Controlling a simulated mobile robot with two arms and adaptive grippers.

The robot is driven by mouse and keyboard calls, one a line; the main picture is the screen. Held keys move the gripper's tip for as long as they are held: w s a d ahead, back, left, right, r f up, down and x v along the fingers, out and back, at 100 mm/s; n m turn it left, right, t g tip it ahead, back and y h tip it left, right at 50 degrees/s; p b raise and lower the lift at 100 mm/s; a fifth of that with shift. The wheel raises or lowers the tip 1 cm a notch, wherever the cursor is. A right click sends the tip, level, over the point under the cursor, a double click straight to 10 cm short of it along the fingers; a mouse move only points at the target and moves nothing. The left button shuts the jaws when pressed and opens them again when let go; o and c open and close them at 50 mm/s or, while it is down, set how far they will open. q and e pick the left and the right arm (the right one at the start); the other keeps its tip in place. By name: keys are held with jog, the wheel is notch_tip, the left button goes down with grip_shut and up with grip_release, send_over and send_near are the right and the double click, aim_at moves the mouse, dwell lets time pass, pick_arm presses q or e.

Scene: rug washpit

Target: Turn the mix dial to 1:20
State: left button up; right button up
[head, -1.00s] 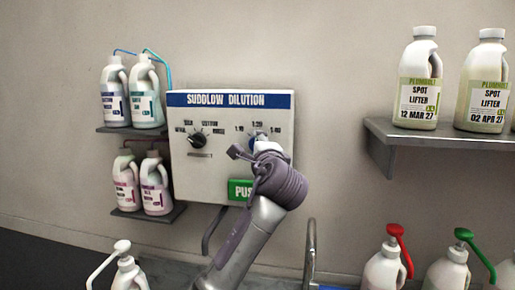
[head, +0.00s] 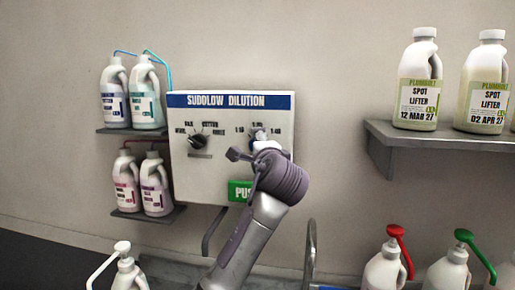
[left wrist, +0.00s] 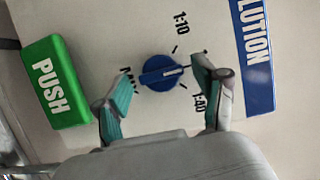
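The blue mix dial (left wrist: 160,72) is on the white Sudlow Dilution panel (head: 185,175). In the left wrist view its white pointer line faces right, between the 1:10 mark (left wrist: 180,22) and the 1:40 mark (left wrist: 201,102). A finger covers the label there; the head view shows 1:20 (head: 257,123) at the top middle of this scale. My left gripper (left wrist: 163,78) is open, one finger on each side of the dial, with small gaps seeming to show. In the head view my left gripper (head: 262,148) hides most of the dial. My right gripper is in no view.
A green PUSH button (head: 239,191) sits below the dial. A second, black dial (head: 198,141) is at the panel's left. Bottles stand on small shelves (head: 150,214) at left and a grey shelf (head: 440,139) at right. Pump bottles (head: 383,270) stand below.

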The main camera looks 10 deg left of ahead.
pick_arm(q)
jog(key=v, duration=1.2)
dwell(0.3)
